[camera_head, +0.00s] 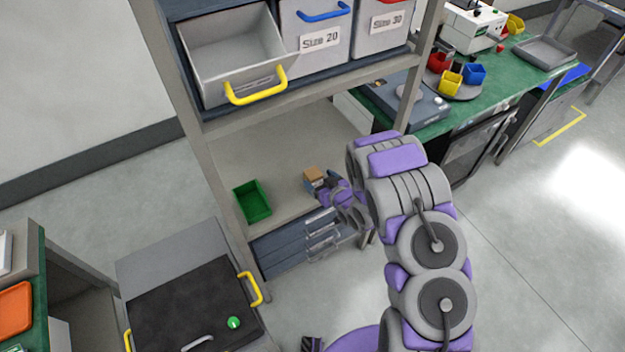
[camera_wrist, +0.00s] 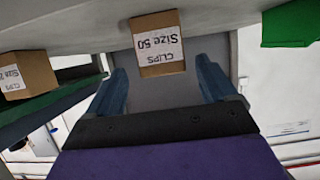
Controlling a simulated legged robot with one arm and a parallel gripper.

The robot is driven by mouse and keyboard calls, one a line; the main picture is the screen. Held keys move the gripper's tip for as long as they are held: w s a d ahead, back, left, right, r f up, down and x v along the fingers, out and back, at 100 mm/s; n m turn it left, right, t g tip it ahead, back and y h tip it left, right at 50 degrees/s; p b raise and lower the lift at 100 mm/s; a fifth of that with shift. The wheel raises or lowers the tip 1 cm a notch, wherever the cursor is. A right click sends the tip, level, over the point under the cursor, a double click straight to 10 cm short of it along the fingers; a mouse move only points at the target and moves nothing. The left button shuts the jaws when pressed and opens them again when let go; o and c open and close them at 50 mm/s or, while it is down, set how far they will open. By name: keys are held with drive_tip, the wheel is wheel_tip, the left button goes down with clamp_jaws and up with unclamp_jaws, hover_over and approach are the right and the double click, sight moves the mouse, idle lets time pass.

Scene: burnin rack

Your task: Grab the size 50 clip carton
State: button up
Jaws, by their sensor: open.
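The size 50 clip carton (camera_wrist: 158,45) is a small brown box with a white label reading "CLIPS Size 50", which appears inverted in the wrist view. In the head view, a small tan carton (camera_head: 313,173) sits on the rack's lower shelf, just beyond my gripper (camera_head: 330,186). In the wrist view my gripper (camera_wrist: 164,72) is open. Its two blue fingers stand left and right of the carton, with a visible gap on each side. I cannot tell how far the fingertips reach along the carton.
A second clip carton (camera_wrist: 28,76) is at the left of the wrist view. A green bin (camera_head: 252,202) stands left on the shelf (camera_head: 285,145). Grey drawers (camera_head: 285,247) lie below; bins labelled Size 20 (camera_head: 318,62) and Size 30 (camera_head: 380,42) are above. Rack posts flank the shelf.

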sight(317, 179)
drive_tip(key=b+x, duration=0.1)
drive_tip(key=x, duration=0.4)
drive_tip(key=shift+s+a+f+b, duration=0.15)
drive_tip(key=shift+b, duration=0.25)
drive_tip(key=c, duration=1.1)
